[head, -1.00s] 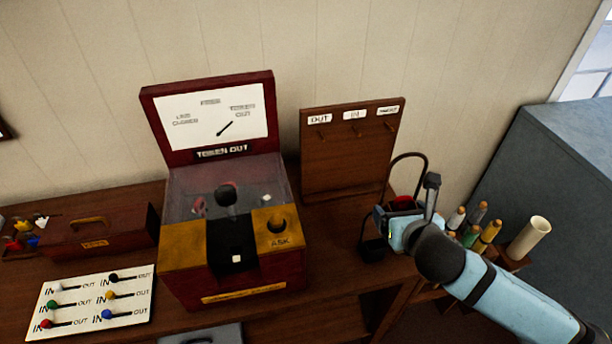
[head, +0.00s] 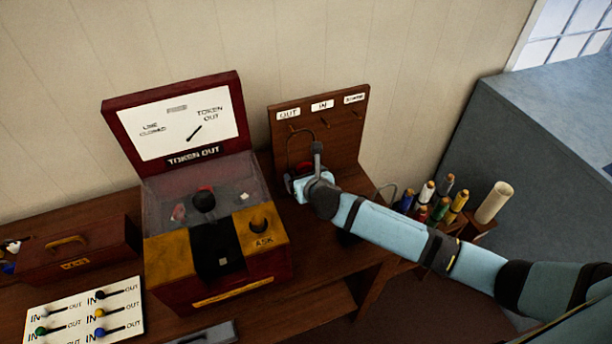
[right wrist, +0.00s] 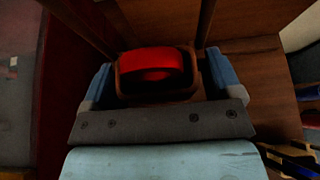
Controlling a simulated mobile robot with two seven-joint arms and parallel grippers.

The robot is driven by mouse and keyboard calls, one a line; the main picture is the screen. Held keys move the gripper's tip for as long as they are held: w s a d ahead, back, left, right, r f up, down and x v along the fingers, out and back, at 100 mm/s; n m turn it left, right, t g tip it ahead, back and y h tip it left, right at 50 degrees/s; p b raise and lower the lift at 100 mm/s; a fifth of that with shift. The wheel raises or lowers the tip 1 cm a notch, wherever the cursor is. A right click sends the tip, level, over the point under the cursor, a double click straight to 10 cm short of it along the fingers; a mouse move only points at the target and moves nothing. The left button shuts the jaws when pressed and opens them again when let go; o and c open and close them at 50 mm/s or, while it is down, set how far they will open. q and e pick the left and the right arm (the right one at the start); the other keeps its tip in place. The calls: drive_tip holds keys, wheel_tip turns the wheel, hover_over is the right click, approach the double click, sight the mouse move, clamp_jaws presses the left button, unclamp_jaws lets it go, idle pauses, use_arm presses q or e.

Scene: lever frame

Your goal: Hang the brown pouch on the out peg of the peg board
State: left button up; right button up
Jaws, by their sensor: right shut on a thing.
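The brown pouch (right wrist: 155,98) is between the blue fingers of my right gripper (right wrist: 160,82), which is shut on it. A red round thing sits in its open top. In the head view, my right gripper (head: 303,186) holds the pouch in front of the peg board (head: 345,145), and its loop handle (head: 290,148) stands up before the board's left part, below the OUT label (head: 288,114). The out peg (head: 293,126) is just above the loop; I cannot tell whether they touch. The gripper hides most of the pouch. My left gripper is not in view.
The red token machine (head: 215,195) stands close to the left of my right gripper. A rack of coloured rolls and a pale tube (head: 494,203) are at the right. A lever card (head: 85,312) and brown box (head: 75,255) lie at the left.

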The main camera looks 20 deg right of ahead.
drive_tip(key=shift+b+x, duration=0.45)
drive_tip(key=shift+x, duration=2.9)
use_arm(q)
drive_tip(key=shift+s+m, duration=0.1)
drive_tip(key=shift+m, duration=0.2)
use_arm(e)
drive_tip(key=shift+f, duration=0.2)
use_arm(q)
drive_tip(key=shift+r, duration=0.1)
use_arm(e)
drive_tip(key=shift+f, duration=0.15)
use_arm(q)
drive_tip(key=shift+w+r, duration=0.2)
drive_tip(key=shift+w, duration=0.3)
use_arm(e)
drive_tip(key=o, duration=0.6)
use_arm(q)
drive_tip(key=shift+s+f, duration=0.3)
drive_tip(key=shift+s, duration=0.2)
use_arm(e)
drive_tip(key=shift+o, duration=0.4)
drive_tip(key=shift+s, duration=0.1)
